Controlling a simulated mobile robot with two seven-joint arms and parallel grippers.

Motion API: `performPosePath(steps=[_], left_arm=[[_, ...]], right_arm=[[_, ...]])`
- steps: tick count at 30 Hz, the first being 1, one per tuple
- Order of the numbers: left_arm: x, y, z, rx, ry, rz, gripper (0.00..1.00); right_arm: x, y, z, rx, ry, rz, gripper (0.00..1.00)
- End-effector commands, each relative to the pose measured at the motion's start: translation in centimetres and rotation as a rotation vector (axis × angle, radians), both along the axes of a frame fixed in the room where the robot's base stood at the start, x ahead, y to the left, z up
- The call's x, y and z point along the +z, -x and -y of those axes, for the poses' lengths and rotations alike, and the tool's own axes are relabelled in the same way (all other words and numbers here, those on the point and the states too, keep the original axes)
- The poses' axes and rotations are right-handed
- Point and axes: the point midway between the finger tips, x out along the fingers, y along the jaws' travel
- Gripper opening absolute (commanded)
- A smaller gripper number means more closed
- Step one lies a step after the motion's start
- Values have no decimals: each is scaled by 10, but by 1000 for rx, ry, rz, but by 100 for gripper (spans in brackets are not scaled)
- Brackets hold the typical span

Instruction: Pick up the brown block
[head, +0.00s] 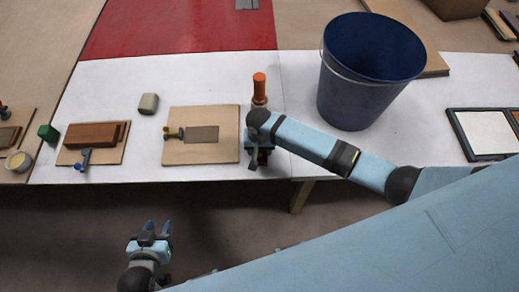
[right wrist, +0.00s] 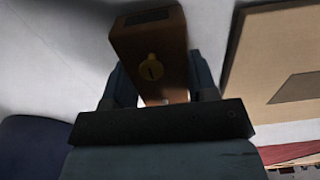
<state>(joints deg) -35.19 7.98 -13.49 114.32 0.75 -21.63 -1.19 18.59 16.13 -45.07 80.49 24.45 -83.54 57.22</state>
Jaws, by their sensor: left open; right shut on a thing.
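A brown block (right wrist: 150,38) with a dark band and a round yellow mark is between the two fingers of my right gripper (right wrist: 160,92) in the right wrist view. The gripper is shut on it. In the head view my right gripper (head: 259,150) is over the front of the white table, just right of a tan board, and my arm mostly hides the block. I cannot tell whether the block touches the table. My left gripper (head: 156,230) is open and empty, in front of the table over the floor.
An orange cylinder (head: 259,87) stands just behind my right gripper. The tan board (head: 222,113) carries a grey plate. A dark blue bucket (head: 360,95) stands to the right. At left, another brown wooden piece (head: 92,134) lies on a board beside a green block (head: 48,132).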

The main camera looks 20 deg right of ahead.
Motion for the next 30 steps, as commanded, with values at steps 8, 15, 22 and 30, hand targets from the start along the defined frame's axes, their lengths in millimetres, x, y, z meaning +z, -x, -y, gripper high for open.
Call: performPosePath(steps=[8,15,22,30], left_arm=[[0,0,0,1,-1,-1,43],[1,0,-1,1,-1,-3,43],[2,1,-1,1,-2,-4,43],[3,1,-1,1,-1,-3,43]], right_arm=[[6,0,0,0,-1,1,27],[46,-1,-1,0,-3,4,27],[116,-1,-1,1,-3,5,27],[177,0,0,0,-1,3,27]])
